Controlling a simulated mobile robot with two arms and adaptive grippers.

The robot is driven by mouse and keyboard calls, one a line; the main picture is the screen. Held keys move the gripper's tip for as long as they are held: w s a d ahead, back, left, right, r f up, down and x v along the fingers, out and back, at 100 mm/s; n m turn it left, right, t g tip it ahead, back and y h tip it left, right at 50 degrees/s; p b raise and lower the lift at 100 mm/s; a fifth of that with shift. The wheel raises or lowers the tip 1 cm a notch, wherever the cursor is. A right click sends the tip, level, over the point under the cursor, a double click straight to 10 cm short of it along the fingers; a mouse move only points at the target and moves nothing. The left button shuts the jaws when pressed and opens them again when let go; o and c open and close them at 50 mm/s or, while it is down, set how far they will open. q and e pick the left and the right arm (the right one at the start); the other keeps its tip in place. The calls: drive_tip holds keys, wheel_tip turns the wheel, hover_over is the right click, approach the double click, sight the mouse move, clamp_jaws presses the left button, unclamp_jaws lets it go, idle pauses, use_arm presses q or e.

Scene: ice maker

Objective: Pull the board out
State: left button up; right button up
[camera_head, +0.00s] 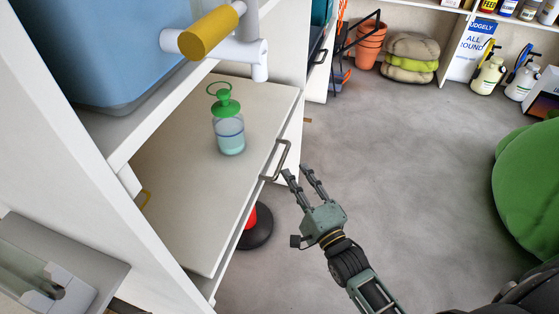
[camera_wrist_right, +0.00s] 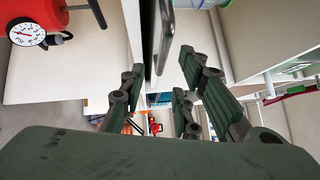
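The board (camera_head: 190,190) is a pale pull-out shelf in a white cabinet, with a metal handle (camera_head: 277,160) on its right-hand front edge. A clear bottle with a green top (camera_head: 229,130) stands upright on it. My right gripper (camera_head: 297,170) is open and empty, its fingertips just right of the handle. In the right wrist view, the open right gripper (camera_wrist_right: 157,80) has fingers to either side of the line of the handle bar (camera_wrist_right: 164,38). I cannot tell whether they touch it.
A blue container (camera_head: 120,45) with a white tap and yellow knob (camera_head: 209,32) sits on the shelf above the board. A red object with a black base (camera_head: 257,228) is under the board. Grey floor (camera_head: 400,150) is clear to the right, up to a green beanbag (camera_head: 530,185).

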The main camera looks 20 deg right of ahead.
sight(283, 157)
use_arm(q)
drive_tip(key=b+v, duration=0.1)
drive_tip(key=v, duration=0.2)
drive_tip(key=shift+r, duration=0.2)
use_arm(e)
drive_tip(key=x, duration=0.7)
drive_tip(key=shift+w+a+r, duration=0.1)
drive_tip(key=shift+w+r, duration=0.05)
drive_tip(key=shift+w, duration=0.25)
clamp_jaws()
